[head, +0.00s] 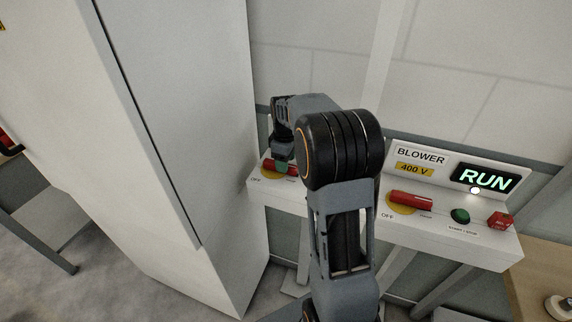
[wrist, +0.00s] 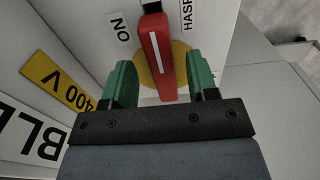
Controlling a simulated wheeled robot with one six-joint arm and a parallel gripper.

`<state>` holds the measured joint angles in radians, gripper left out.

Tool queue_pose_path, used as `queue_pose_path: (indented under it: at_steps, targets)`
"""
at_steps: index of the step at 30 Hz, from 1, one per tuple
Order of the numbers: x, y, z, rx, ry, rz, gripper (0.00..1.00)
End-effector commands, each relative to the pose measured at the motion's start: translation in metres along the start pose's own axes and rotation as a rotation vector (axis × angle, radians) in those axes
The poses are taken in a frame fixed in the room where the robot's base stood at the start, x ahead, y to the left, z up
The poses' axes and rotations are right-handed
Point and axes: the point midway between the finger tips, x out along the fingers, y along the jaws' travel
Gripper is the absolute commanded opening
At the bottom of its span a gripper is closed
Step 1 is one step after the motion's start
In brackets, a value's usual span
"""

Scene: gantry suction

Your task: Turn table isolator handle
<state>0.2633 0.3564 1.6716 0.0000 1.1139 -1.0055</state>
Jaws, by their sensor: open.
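The table isolator handle is a red bar with a white stripe on a yellow disc (wrist: 183,50). In the wrist view the handle (wrist: 158,45) lies lengthwise between the two green fingers of my gripper (wrist: 160,78), with a gap visible on each side. My gripper is open. In the head view my gripper (head: 281,161) is over the left end of the white bench; parts of the red handle (head: 268,166) show around it, near an OFF label. My arm hides the bench to its right. An ON label (wrist: 123,27) and a HASP label (wrist: 187,14) flank the handle's far end.
At the right of the bench, a BLOWER 400 V panel (head: 421,158) shows a lit RUN display (head: 483,179), a similar red handle (head: 411,199), a green button (head: 460,215) and a red block (head: 500,220). A tall pale cabinet (head: 205,100) stands close on the left.

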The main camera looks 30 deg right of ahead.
Motion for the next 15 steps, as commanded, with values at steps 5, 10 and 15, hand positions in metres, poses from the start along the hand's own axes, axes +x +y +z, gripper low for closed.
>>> queue_pose_path:
  at_steps: [5, 10, 15]
  targets:
    - [0.016, 0.000, 0.000, 0.000, -0.001, -0.001, 0.53]
    - [0.022, 0.000, 0.000, 0.000, 0.000, 0.000, 0.53]
    - [0.022, 0.000, 0.000, 0.000, 0.000, 0.000, 0.53]
